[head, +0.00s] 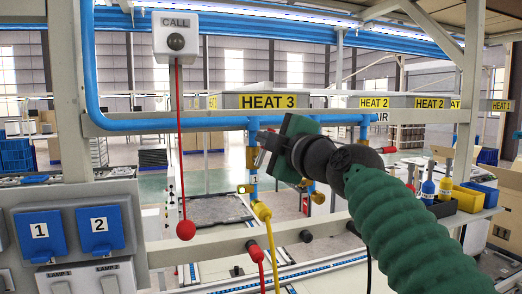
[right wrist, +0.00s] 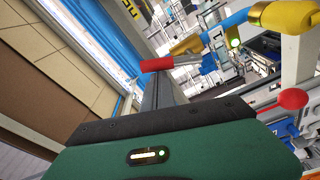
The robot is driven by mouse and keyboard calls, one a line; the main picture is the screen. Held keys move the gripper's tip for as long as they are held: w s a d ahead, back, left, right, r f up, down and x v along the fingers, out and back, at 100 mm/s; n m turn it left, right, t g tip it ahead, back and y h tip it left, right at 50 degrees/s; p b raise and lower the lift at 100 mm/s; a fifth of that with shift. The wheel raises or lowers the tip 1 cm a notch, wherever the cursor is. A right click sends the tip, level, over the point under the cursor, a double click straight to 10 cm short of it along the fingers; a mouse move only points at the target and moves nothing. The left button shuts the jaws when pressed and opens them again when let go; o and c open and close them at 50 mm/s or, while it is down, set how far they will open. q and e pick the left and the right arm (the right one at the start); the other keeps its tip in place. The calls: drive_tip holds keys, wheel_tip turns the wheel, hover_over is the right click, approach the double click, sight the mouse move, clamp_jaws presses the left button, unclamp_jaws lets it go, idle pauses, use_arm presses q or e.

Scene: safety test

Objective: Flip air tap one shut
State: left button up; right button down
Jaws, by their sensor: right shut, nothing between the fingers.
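A brass-yellow air tap (head: 251,157) sits on a blue drop pipe below the HEAT 3 sign; a yellow hose hangs from it. My left gripper is out of view.
A CALL box (head: 175,37) hangs at left, its red cord ending in a red ball (head: 186,230). Blue switch covers marked 1 (head: 39,232) and 2 (head: 99,228) are at lower left. Yellow (head: 466,198) and blue bins stand at right. A rail runs below the taps.

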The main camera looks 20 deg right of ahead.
drive_tip(key=d+f+m+b, duration=0.1)
drive_tip(key=m+b, duration=0.1)
drive_tip(key=m, duration=0.3)
drive_tip(key=d+f+m+h+b, duration=0.1)
drive_tip(key=m+b, duration=0.1)
drive_tip(key=m, duration=0.2)
drive_tip(key=w+d+f+m+t+h+b, duration=0.1)
drive_tip(key=d+m+b, duration=0.1)
drive_tip(key=m, duration=0.3)
drive_tip(key=shift+f+m+b, duration=0.25)
drive_tip(key=shift+m+b, duration=0.05)
drive_tip(key=shift+b, duration=0.25)
drive_tip(key=shift+d+f, duration=0.15)
drive_tip(key=shift+d, duration=0.05)
